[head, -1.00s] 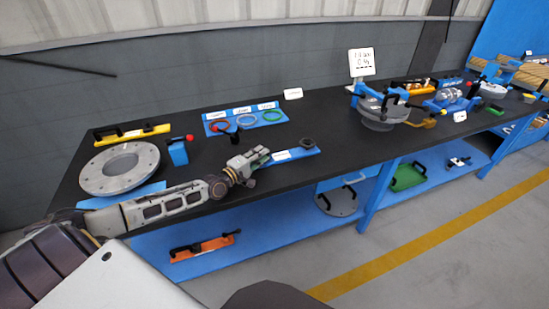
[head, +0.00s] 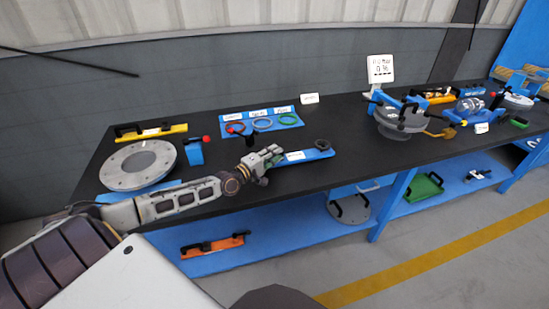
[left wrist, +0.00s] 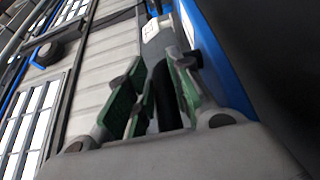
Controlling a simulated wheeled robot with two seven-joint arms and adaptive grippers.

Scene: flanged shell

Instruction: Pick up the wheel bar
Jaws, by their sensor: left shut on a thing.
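A grey round part shows just beyond the fingers. In the head view the gripper hides most of the held thing, and I cannot tell whether it is clear of the tray. My right gripper is not in view.
A grey flange ring (head: 138,166), a yellow bar (head: 151,132) and a blue block (head: 194,152) stand at left. A blue board with coloured rings (head: 262,123) lies behind the gripper. A grey shell assembly (head: 402,118) stands at right.

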